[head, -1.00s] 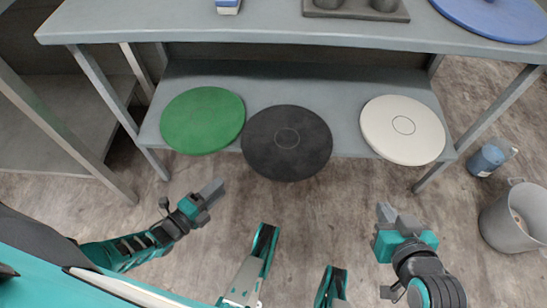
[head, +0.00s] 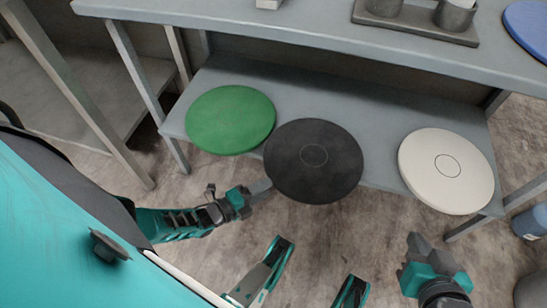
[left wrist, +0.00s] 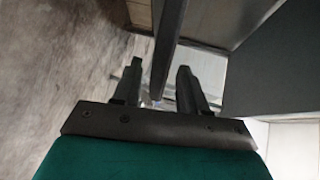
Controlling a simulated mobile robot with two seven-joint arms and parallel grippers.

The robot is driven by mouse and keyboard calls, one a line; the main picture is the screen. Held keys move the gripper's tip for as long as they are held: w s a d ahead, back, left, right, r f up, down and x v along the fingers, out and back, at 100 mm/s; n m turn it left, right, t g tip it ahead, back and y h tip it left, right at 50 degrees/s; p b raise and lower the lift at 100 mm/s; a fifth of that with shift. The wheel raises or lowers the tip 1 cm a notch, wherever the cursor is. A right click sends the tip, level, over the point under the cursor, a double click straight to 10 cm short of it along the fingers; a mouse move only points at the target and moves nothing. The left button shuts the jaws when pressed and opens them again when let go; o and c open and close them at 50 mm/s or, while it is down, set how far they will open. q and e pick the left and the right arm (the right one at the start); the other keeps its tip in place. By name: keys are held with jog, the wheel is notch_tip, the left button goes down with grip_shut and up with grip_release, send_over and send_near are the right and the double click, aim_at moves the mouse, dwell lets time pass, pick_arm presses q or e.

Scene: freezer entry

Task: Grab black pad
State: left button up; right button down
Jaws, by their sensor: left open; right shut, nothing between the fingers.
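The black pad (head: 312,160) is a flat round disc with a thin ring mark, lying on the lower shelf with its front part past the shelf edge. My left gripper (head: 261,186) is open, with its tips at the pad's left front rim. In the left wrist view, a dark narrow bar (left wrist: 169,45), which looks like the pad seen edge-on, runs between the two open fingers (left wrist: 160,78). I cannot tell whether they touch it. My right gripper (head: 418,246) is shut and empty, below the white pad, away from the black one.
A green pad (head: 231,120) lies left of the black pad and a white pad (head: 446,170) lies right, both on the lower shelf (head: 375,130). The table top (head: 300,22) overhangs behind. A table leg (head: 146,92) stands at left. A blue container (head: 531,221) is at right.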

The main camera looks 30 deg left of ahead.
pick_arm(q)
jog(key=shift+x, duration=1.6)
grip_shut()
notch_tip(320, 180, up, 3)
jog(key=p, duration=0.2)
jog(key=shift+f+p, duration=0.25)
jog(key=shift+p, duration=0.1)
